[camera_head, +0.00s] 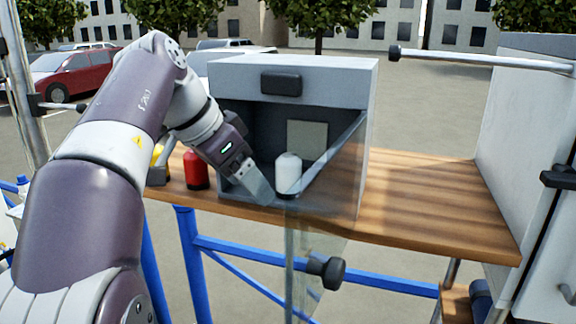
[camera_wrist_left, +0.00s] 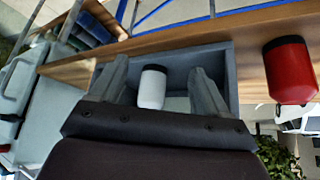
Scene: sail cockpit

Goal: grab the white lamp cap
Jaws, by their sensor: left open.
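The white lamp cap (camera_head: 288,174) stands upright inside the grey open-fronted box (camera_head: 340,85), near its front edge. In the left wrist view the white lamp cap (camera_wrist_left: 152,87) shows between the two fingers of my left gripper (camera_wrist_left: 158,90). My left gripper (camera_head: 262,190) is open, at the box's front, just left of the cap in the head view. I cannot tell whether either finger touches the cap. My right gripper is not in view.
A red lamp cap (camera_head: 196,170) stands left of the box on the wooden table (camera_head: 430,205). A yellow object (camera_head: 158,156) is behind my arm. A clear door panel (camera_head: 335,175) with a black knob (camera_head: 327,271) hangs open at the box's front. The table's right side is bare.

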